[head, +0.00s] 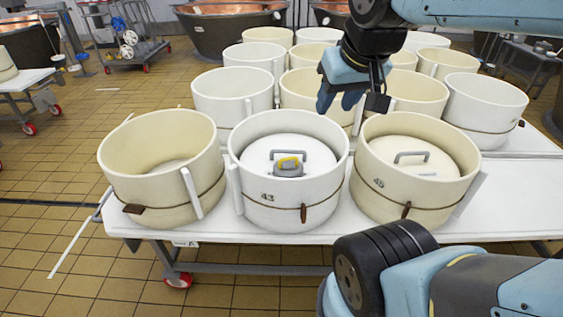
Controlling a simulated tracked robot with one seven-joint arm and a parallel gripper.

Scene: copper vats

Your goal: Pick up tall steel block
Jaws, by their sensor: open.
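My gripper (352,101) is open, points down and looks empty. In the picture it is above and to the right of the block, apart from it, over the vats behind.
The middle vat (290,203) has a high wall around the block. An open, empty-looking vat (163,195) stands left, and a lidded vat (405,200) right. Several more vats crowd behind on the white table (240,240). A wheeled cart (130,45) stands at the back left.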

